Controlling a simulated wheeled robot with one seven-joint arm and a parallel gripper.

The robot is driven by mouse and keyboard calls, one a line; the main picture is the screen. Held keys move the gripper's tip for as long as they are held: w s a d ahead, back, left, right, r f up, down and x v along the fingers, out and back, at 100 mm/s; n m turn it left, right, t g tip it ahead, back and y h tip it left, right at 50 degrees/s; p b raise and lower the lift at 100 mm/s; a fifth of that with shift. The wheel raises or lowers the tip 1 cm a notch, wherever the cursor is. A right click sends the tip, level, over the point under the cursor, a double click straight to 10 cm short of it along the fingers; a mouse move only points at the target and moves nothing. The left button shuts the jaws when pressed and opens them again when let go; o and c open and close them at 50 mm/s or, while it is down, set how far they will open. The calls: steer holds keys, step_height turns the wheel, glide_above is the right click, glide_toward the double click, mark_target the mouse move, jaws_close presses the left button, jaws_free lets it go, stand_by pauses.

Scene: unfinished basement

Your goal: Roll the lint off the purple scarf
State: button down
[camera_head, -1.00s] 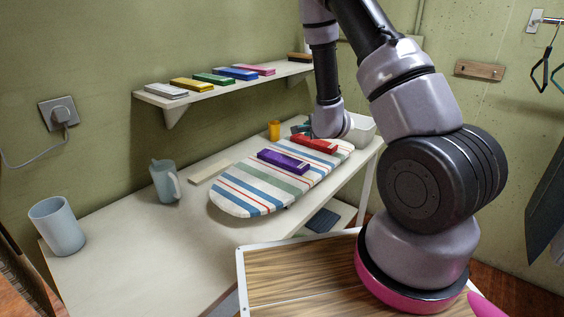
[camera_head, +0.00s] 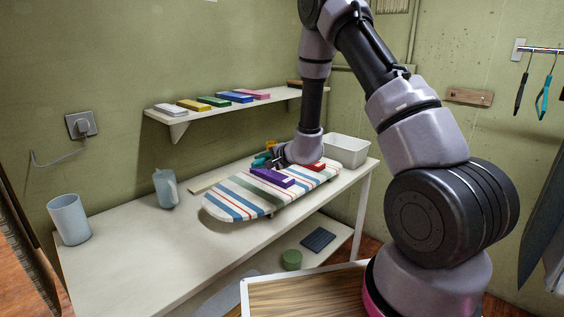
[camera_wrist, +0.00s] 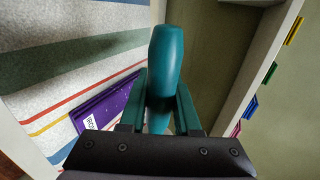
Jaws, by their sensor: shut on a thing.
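The folded purple scarf (camera_head: 272,177) lies on the striped ironing board (camera_head: 228,202). In the wrist view the scarf (camera_wrist: 108,104) is at the lower left, with small pale specks and a white label, partly hidden by my gripper. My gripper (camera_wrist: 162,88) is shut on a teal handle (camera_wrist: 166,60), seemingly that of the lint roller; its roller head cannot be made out. In the head view my gripper (camera_head: 268,160) is at the back edge of the board, behind the scarf, mostly hidden by my wrist, with the teal handle (camera_head: 261,160) poking out left.
A folded red cloth (camera_head: 314,165) lies right of the scarf. A white bin (camera_head: 348,150) stands at the table's right end. A pitcher (camera_head: 166,188) and a cup (camera_head: 69,219) stand left. A wall shelf (camera_head: 165,115) holds several folded cloths. The table's front left is clear.

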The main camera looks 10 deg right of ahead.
mark_target(235, 180)
steer(key=shift+s+a, duration=0.3)
steer(key=shift+s, duration=0.05)
steer(key=shift+f, duration=4.5)
steer(key=shift+w+a, duration=1.6)
steer(key=shift+w, duration=0.5)
steer(key=shift+w+a, duration=1.6)
steer(key=shift+w, duration=0.45)
steer(key=shift+w+a, duration=1.6)
steer(key=shift+w, duration=0.5)
steer(key=shift+s, duration=0.1)
